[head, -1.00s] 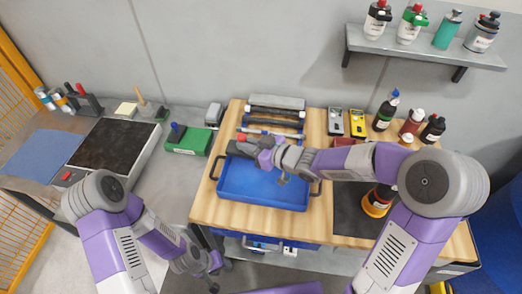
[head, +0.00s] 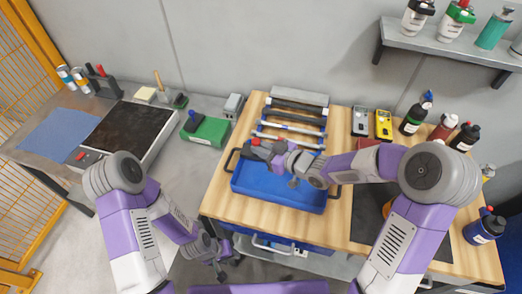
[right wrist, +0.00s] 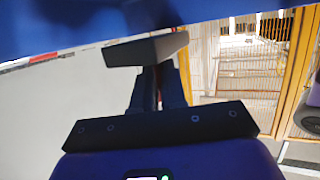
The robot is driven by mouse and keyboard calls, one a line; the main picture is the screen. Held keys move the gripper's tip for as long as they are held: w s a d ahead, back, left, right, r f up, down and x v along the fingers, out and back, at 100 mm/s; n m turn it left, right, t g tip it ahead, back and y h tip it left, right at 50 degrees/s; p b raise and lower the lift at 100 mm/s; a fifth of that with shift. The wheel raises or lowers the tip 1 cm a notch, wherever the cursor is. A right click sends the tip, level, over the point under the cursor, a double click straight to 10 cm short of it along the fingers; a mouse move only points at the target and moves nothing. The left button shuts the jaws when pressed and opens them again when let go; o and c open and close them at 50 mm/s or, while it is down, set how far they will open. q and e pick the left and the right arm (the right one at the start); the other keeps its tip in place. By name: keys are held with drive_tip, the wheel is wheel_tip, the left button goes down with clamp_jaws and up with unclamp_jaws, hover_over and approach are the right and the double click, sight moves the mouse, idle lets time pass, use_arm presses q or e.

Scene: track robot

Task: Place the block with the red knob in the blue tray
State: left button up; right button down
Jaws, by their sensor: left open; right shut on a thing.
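The blue tray (head: 275,199) stands on the wooden bench top. My right gripper (head: 270,151) is shut on a dark grey block (head: 255,152) with a red knob at the tray's back left edge in the head view. I cannot tell whether the block touches the tray. In the right wrist view a grey block (right wrist: 147,50) is at my fingertips, and a blue surface crosses the top; the knob is hidden there. My left gripper (head: 218,262) is open and empty, low in front of the bench's left side.
A green block with a blue knob (head: 206,130) sits on the grey counter to the left. A rack of bars (head: 293,122) lies behind the tray. Meters (head: 383,124) and bottles (head: 413,113) stand at the back right. A shelf (head: 450,45) hangs above.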

drive_tip(key=shift+r, duration=0.15)
drive_tip(key=shift+f, duration=0.3)
drive_tip(key=c, duration=1.2)
unclamp_jaws()
drive_tip(key=shift+r, duration=0.3)
drive_tip(key=shift+p+v, duration=1.65)
drive_tip(key=shift+v, duration=4.35)
